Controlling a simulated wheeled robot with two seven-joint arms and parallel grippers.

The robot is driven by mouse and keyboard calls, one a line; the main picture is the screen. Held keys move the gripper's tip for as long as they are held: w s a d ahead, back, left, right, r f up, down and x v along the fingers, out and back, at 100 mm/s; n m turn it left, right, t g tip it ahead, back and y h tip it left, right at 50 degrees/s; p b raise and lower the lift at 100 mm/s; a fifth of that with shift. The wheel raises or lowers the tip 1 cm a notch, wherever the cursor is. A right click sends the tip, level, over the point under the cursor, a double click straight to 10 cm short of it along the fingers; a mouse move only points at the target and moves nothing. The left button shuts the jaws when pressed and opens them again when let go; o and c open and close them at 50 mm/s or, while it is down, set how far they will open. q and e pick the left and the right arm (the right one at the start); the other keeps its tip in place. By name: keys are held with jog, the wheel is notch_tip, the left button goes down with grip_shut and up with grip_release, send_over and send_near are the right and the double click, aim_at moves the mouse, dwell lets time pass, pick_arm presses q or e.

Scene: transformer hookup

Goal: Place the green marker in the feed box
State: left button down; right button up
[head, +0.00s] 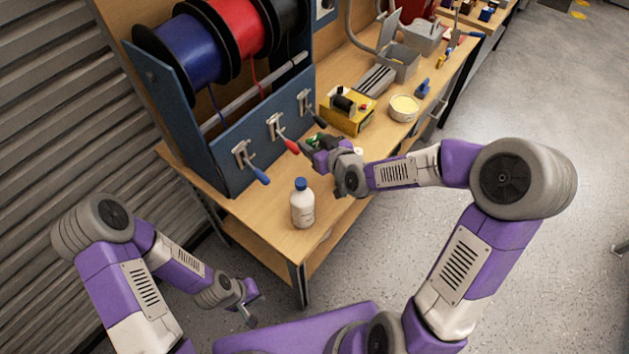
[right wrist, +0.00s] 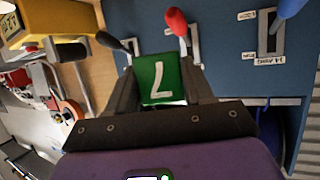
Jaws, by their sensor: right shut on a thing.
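The green marker (right wrist: 159,78) is a flat green plate with a white character on it. My right gripper (right wrist: 160,92) is shut on it, with one dark finger on each side. In the head view the marker (head: 313,141) is a small green patch at my right gripper (head: 318,145), above the bench in front of the lever panel. A grey open-topped box (head: 402,66) with a raised lid stands further back; I cannot tell for sure that it is the feed box. My left gripper (head: 250,303) hangs low, off the bench's front end, and seems empty; its opening is unclear.
A white bottle (head: 302,205) with a blue cap stands near the bench's front end. The blue lever panel (head: 252,140) carries blue, red and black handles under wire spools. A yellow transformer (head: 346,112) and a round tub (head: 403,107) stand beyond my right gripper.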

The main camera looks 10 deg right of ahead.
aim_at(318, 194)
jog(key=s+f+n+y+b, duration=0.1)
jog(key=f+b, duration=0.1)
jog(key=f, duration=0.2)
jog(key=s+f+n+g+y+b, duration=0.1)
jog(key=s+f+b, duration=0.1)
jog(key=f, duration=0.3)
jog(key=s+f+n+g+y+b, duration=0.1)
jog(key=f+n+y+b, duration=0.1)
jog(key=f+b, duration=0.2)
jog(key=shift+s+a+f, duration=0.15)
jog(key=shift+s+f, duration=0.05)
jog(key=shift+s, duration=0.1)
jog(key=shift+f+b, duration=0.15)
jog(key=shift+b, duration=0.25)
jog(key=o, duration=0.6)
jog(key=shift+f, duration=0.1)
jog(key=shift+c, duration=0.2)
jog(key=o, duration=0.4)
jog(key=shift+o, duration=0.2)
